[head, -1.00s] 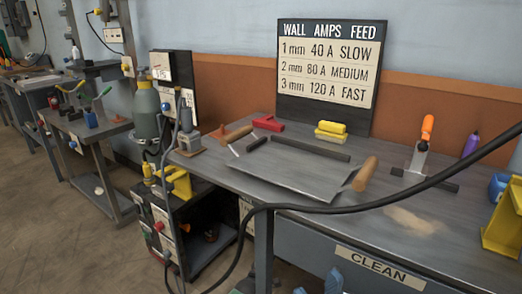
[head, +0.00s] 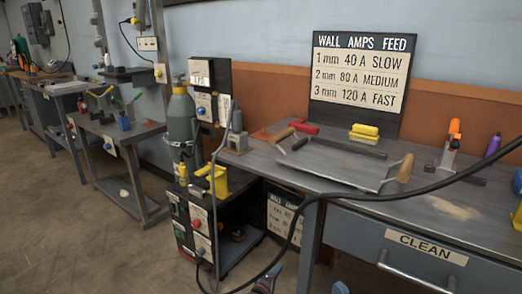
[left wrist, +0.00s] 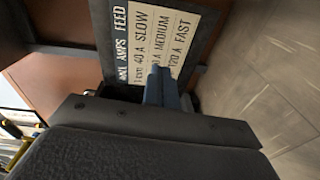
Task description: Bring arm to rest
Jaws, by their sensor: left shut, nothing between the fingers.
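My left gripper (head: 271,279) shows only in part at the bottom edge of the head view, in front of the workbench and below its top. In the left wrist view its blue-grey fingers (left wrist: 163,88) lie together, shut with nothing between them. They point toward a sign with amps and feed values (left wrist: 158,35), which appears turned sideways. The gripper holds nothing and shows no contact with the bench.
The workbench (head: 450,184) carries a metal sheet (head: 335,175), a yellow block (head: 364,131) and a wooden-handled tool. A black cable (head: 390,197) arcs across its front. A black cart (head: 197,215) and a gas bottle (head: 181,118) stand left. The floor (head: 75,235) farther left is clear.

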